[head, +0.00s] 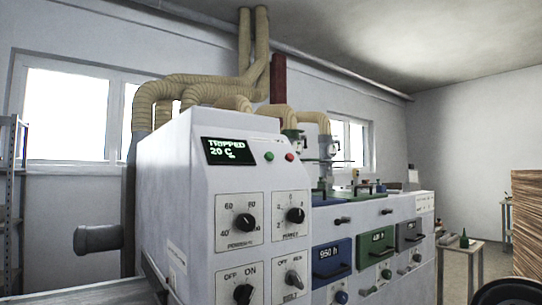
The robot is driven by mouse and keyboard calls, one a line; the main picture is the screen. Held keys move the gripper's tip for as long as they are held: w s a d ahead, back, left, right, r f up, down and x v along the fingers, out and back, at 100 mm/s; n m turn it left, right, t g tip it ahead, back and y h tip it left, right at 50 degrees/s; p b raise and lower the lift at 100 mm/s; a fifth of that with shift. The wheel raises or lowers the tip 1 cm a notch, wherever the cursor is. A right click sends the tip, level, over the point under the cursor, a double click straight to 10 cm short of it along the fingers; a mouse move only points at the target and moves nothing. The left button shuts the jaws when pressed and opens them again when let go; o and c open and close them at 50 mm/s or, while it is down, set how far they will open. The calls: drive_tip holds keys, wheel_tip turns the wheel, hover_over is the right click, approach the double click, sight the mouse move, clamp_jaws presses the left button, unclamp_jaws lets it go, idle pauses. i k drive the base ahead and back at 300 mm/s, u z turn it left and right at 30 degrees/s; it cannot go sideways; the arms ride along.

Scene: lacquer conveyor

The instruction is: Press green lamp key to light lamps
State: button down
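A white machine cabinet (175,165) fills the middle of the head view. Its display (229,151) reads "TRIPPED 20 C". Beside the display are a small round green button (269,156) and a red one (289,157). A second green round key (387,273) sits below the green panel (376,246) on the lower row. I cannot tell which green one is the lamp key, nor whether any lamps are lit. My gripper is not in view.
Dials and switches (243,223) cover the near panel. A blue panel (331,262) marked "950 h" and a grey panel (410,233) flank the green one. A dark cylinder (98,238) sticks out at left. A small table (461,245) and stacked boards (525,220) stand right.

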sight(269, 156)
drive_tip(key=k, duration=0.5)
drive_tip(key=u, duration=1.35)
drive_tip(key=i, duration=0.85)
drive_tip(key=z, duration=0.95)
